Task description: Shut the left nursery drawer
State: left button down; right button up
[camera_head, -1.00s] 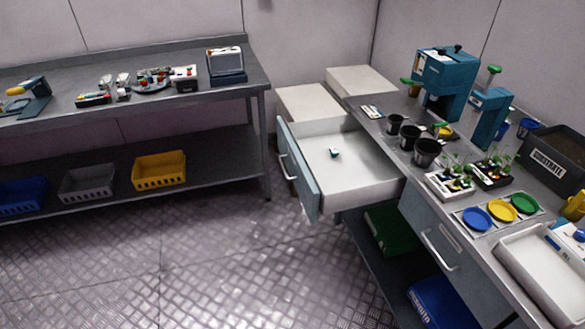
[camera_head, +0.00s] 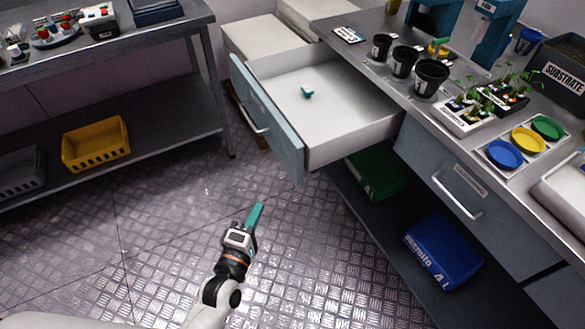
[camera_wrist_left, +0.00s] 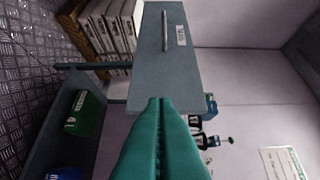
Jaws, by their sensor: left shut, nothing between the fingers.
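The left nursery drawer (camera_head: 334,134) is pulled open from the bench, its blue-grey front (camera_head: 268,112) facing left with a bar handle (camera_head: 249,113). A small teal item (camera_head: 307,92) lies inside on its white floor. In the left wrist view the drawer front (camera_wrist_left: 172,78) stands beyond the fingertips, with its handle (camera_wrist_left: 165,30) and a label. My left gripper (camera_head: 256,213) is shut and empty, below and in front of the drawer in the head view, apart from it. Its teal fingers (camera_wrist_left: 160,140) are together in the wrist view. My right gripper is not in view.
Another drawer (camera_head: 456,185) in the bench is shut. A green bag (camera_head: 377,173) and a blue bag (camera_head: 442,250) lie on the low shelf. Black pots (camera_head: 431,79) and seedling trays (camera_head: 465,116) stand on the bench top. The floor left of the drawer is clear.

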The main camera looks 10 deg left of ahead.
pick_arm(q)
send_near(290, 162)
jog(key=w+a, duration=0.2)
jog(key=w, duration=0.2)
jog(key=shift+w+d+p, duration=0.15)
jog(key=shift+w+d, duration=0.25)
jog(key=shift+d, duration=0.4)
jog(key=shift+w+d+p, duration=0.15)
jog(key=shift+w+d, duration=0.25)
jog(key=shift+d, duration=0.4)
